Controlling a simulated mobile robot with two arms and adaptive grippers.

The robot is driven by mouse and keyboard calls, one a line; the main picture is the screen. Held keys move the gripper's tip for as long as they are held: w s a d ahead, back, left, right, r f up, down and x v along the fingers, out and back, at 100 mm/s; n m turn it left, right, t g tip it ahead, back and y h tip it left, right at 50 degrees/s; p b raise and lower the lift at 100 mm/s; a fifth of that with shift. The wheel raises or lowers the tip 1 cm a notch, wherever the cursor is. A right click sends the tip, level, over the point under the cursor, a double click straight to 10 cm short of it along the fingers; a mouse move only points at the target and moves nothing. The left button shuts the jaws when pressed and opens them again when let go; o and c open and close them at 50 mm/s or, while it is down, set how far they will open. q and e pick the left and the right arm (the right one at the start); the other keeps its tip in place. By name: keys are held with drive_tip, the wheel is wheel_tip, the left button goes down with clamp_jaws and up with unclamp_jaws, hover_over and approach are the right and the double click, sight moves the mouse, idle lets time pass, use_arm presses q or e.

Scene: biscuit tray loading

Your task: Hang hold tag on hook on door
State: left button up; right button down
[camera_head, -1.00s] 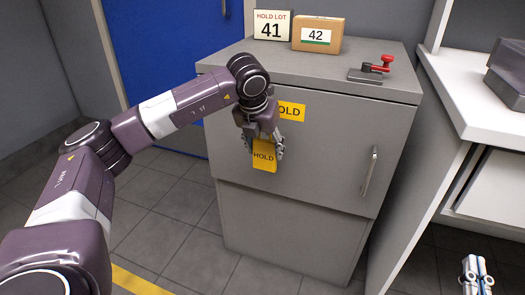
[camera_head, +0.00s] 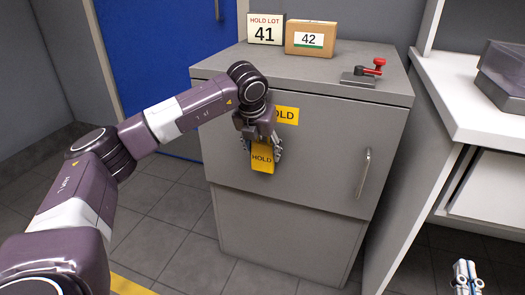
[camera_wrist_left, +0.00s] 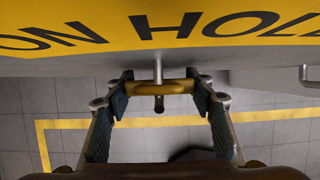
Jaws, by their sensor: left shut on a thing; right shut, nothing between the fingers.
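The yellow hold tag (camera_head: 262,158) hangs upright in my left gripper (camera_head: 263,146), in front of the grey cabinet door (camera_head: 327,150). The gripper is shut on the tag's sides near its top. In the left wrist view the tag (camera_wrist_left: 176,87) shows edge-on between the fingers of the left gripper (camera_wrist_left: 161,88). The metal hook (camera_wrist_left: 158,69) sticks out from the door there. It shows on both sides of the tag's top edge, which covers its middle. The hook is hidden in the head view. My right gripper (camera_head: 467,277) is shut and empty at the bottom right.
A yellow HOLD label (camera_head: 287,115) is on the door behind the gripper. A door handle (camera_head: 364,173) is to the right. On top stand a lot 41 sign (camera_head: 266,29), a box marked 42 (camera_head: 310,38) and a red-handled clamp (camera_head: 366,73). A white bench (camera_head: 470,100) is at right.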

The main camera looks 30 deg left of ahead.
use_arm(q)
drive_tip(key=o, duration=1.1)
